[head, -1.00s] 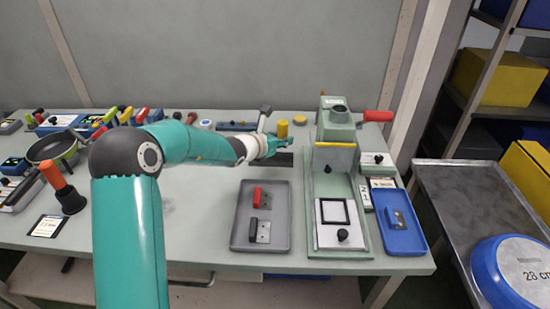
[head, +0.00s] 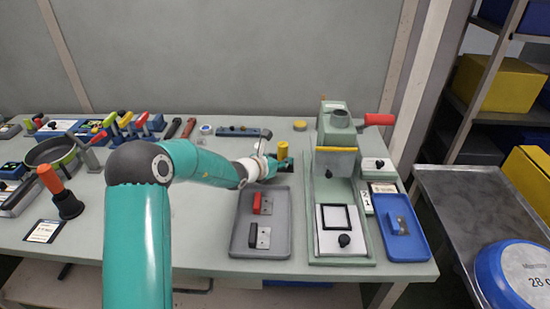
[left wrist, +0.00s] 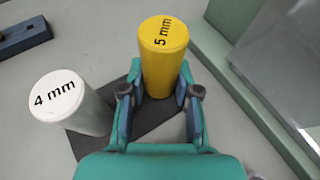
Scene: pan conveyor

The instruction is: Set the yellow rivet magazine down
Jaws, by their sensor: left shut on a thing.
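The yellow rivet magazine (left wrist: 163,60) is an upright cylinder marked "5 mm" on top. My left gripper (left wrist: 160,98) is shut around it, one finger on each side. In the head view the magazine (head: 283,151) stands out above my left gripper (head: 277,164), behind the grey tray. A white cylinder marked "4 mm" (left wrist: 68,100) stands beside it on a dark pad (left wrist: 140,125). The yellow magazine is over the same pad; its lower end is partly hidden, so I cannot tell whether it touches. My right gripper is not in view.
A green press (head: 336,170) with a red handle stands just right of the magazine. A grey tray (head: 240,240) with red and black handled parts lies in front. A blue tray (head: 404,250) is farther right. Tools and a pan (head: 45,153) fill the left side.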

